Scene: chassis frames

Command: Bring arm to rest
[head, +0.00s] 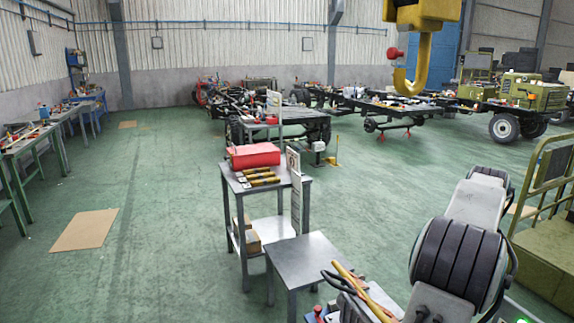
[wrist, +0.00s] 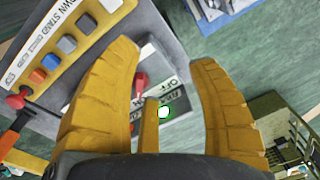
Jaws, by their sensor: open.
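My arm (head: 455,260) reaches in from the lower right of the head view, its black ribbed section bent. I cannot tell whether the fingers touch the panel.
A yellow board (wrist: 68,45) with coloured blocks is left of the fingers. A yellow hook (head: 412,75) hangs above. Green floor is open at left.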

